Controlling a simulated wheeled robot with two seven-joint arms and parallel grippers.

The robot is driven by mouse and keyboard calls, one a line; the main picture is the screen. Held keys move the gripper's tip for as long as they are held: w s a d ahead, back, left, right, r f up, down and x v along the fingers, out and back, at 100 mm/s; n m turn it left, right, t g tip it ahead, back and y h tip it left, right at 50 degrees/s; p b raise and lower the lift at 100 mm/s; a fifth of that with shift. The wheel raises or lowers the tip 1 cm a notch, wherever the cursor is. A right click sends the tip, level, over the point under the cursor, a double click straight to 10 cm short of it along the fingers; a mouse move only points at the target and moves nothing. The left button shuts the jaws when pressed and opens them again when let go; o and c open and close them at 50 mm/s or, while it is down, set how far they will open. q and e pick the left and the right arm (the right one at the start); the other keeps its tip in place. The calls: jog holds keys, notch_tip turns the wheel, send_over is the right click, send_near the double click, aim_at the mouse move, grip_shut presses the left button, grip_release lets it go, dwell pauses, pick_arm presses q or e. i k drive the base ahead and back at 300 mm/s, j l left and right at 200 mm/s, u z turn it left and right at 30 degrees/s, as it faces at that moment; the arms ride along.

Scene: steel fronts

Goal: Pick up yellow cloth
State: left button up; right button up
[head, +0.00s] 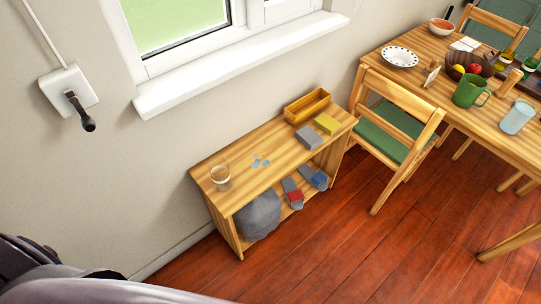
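A small folded yellow cloth (326,124) lies on top of the low wooden shelf bench, near its right end. A similar folded grey cloth (309,138) lies just to its left and nearer. An open wooden box (307,106) stands behind them along the wall. Neither of my grippers shows in the head view, and nothing is seen touching the yellow cloth.
The bench (285,169) also bears a clear glass (220,177) and small bluish pieces (261,161). A grey pouf (258,216) and shoes sit below. A wooden chair (402,97) and laid table (408,79) stand right. Red floor in front is clear.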

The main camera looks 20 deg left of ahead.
aim_at(329, 125)
jog(key=i+l+u, duration=0.2)
jog(key=i+l, duration=0.3)
jog(key=i+l+u, duration=0.2)
jog(key=i+l, duration=0.2)
jog(key=l, duration=0.2)
